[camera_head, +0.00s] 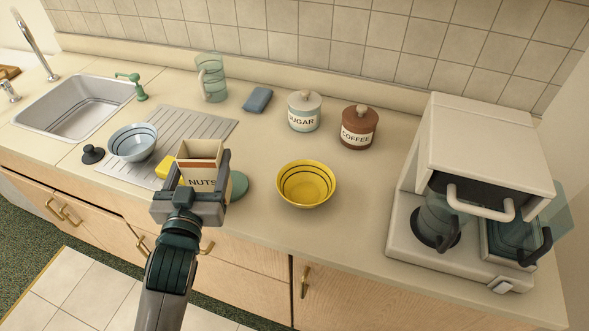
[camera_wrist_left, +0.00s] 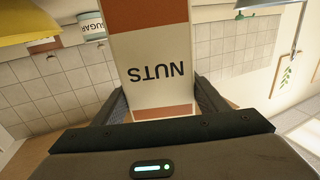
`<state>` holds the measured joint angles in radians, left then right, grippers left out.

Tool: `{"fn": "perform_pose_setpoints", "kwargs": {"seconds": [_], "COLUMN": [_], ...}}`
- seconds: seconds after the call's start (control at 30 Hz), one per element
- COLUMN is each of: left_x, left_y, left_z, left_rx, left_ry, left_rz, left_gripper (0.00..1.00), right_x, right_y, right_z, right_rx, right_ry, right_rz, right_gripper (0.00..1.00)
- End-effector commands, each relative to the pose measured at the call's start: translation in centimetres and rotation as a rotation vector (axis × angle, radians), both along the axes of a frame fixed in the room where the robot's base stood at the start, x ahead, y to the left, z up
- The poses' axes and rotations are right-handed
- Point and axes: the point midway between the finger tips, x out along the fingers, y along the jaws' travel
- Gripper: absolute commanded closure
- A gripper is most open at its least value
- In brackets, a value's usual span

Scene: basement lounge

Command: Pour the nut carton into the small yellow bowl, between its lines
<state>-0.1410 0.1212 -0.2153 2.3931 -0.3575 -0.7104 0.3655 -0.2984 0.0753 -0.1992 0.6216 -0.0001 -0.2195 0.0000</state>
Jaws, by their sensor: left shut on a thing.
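The nut carton (camera_head: 200,165) is a cream box with a red-brown band and the word NUTS. My left gripper (camera_head: 192,190) is shut on it, near the counter's front edge. The carton also shows close up in the left wrist view (camera_wrist_left: 155,75), between both fingers (camera_wrist_left: 158,100). It looks upright in the head view, with its open top showing; its contents cannot be made out. The small yellow bowl (camera_head: 306,184), with dark lines inside, stands on the counter to the right of the carton, apart from it. It looks empty. My right gripper is not in view.
A blue-white bowl (camera_head: 133,142) stands on the ribbed drainboard (camera_head: 205,128) by the sink (camera_head: 75,107). A yellow thing (camera_head: 165,167) and a green round thing (camera_head: 239,185) lie beside the carton. Sugar (camera_head: 304,111) and coffee (camera_head: 359,127) jars stand behind the yellow bowl; a coffee machine (camera_head: 480,150) stands right.

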Motion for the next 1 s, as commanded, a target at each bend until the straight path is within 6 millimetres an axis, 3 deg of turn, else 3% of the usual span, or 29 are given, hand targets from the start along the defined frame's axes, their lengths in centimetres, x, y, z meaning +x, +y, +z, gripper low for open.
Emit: {"fn": "perform_pose_setpoints", "kwargs": {"seconds": [0.47, 1.0], "left_x": [0.5, 9.5], "left_y": [-0.4, -8.3], "left_z": [0.1, -0.9], "left_rx": [0.002, 0.007], "left_ry": [0.0, 0.006], "left_rz": [-0.013, -0.28], "left_gripper": [0.68, 0.68], "right_x": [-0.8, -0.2], "right_y": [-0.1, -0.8], "right_z": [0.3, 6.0], "right_rx": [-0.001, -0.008], "right_ry": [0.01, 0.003], "right_rz": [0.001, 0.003], "right_gripper": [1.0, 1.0]}}
